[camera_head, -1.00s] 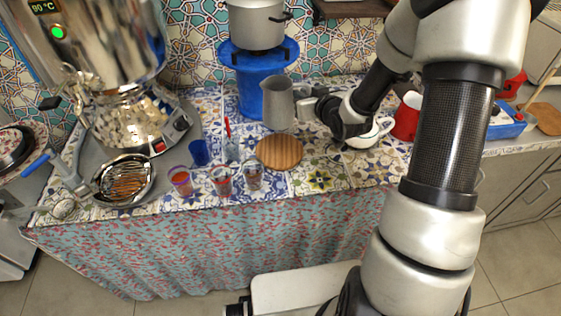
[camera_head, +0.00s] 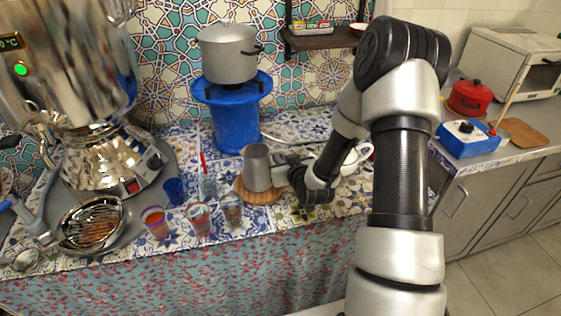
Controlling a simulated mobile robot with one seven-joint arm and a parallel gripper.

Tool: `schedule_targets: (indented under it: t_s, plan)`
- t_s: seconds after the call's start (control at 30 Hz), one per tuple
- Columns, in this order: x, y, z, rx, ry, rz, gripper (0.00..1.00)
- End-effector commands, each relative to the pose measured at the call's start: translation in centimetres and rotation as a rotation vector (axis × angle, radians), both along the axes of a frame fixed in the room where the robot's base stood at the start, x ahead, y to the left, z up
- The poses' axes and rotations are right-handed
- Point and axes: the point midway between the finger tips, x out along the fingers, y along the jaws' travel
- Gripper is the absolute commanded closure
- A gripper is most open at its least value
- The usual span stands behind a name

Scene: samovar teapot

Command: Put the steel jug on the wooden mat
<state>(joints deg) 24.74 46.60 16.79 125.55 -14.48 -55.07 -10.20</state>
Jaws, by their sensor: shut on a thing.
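The steel jug (camera_head: 256,167) is upright over the round wooden mat (camera_head: 244,194), which shows in front of it and to its left. I cannot tell whether the jug's base touches the mat. My gripper (camera_head: 283,168) is at the jug's right side and is shut on it, apparently at the handle. The fingertips and the handle are small and partly hidden by the gripper itself.
Glasses (camera_head: 199,217) with red drinks stand left of the mat, near the front edge. A blue cup (camera_head: 174,190) is behind them. A blue stand (camera_head: 236,122) bears a grey pot (camera_head: 229,54) behind the jug. A white teapot (camera_head: 350,158) is partly behind my arm.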

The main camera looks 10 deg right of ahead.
Motion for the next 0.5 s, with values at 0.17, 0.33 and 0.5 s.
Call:
schedule_targets:
  t_s: [0.17, 0.33, 0.5]
  plan:
    - [0.10, -0.01, 0.00, 0.000, -0.005, 0.000, 1.00]
    - [0.10, 0.00, -0.33, 0.000, -0.005, 0.000, 1.00]
    - [0.04, -0.01, -0.42, -0.001, -0.002, 0.000, 0.75]
